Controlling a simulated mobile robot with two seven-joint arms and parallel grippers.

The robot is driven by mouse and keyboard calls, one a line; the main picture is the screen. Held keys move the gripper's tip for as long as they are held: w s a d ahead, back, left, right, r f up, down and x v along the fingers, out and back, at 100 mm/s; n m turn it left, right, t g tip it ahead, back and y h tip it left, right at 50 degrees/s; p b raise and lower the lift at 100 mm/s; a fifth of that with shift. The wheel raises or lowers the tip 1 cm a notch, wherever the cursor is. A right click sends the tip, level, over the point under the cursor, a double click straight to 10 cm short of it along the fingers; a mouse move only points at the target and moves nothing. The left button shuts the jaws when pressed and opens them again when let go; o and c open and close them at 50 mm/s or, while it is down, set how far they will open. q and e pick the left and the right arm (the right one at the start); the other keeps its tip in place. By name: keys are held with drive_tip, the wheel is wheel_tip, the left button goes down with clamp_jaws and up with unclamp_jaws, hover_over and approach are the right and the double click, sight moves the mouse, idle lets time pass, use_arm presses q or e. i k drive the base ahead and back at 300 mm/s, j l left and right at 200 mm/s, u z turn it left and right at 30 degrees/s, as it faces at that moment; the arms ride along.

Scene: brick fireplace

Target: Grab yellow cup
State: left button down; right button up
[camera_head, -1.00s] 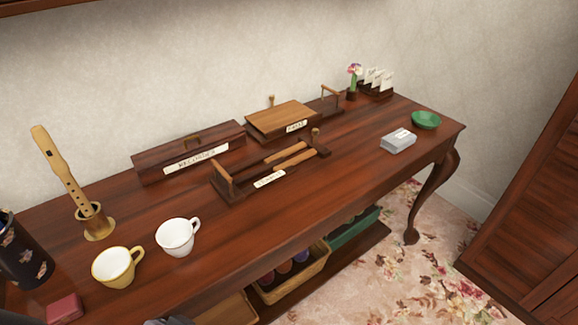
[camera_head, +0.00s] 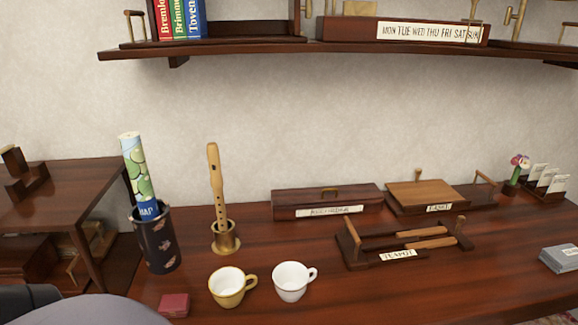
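The yellow cup (camera_head: 229,288) stands upright on the dark wooden table (camera_head: 380,292), with its handle toward the right. A white cup (camera_head: 290,282) stands close to its right, also with its handle to the right. Neither of my grippers shows in the head view. A grey rounded part of my own body fills the bottom left corner. No gripper is seen near the yellow cup.
A small red box (camera_head: 174,305) lies left of the yellow cup. Behind stand a dark holder (camera_head: 157,240) with a rolled map and a recorder (camera_head: 215,185) in a brass stand. A wooden rack (camera_head: 400,243) stands right. A shelf (camera_head: 300,48) hangs above.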

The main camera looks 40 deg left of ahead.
sight(226, 285)
drive_tip(key=u, duration=0.4)
drive_tip(key=j+u, duration=0.1)
drive_tip(key=u, duration=0.35)
drive_tip(key=i+u, duration=0.1)
drive_tip(key=u, duration=0.7)
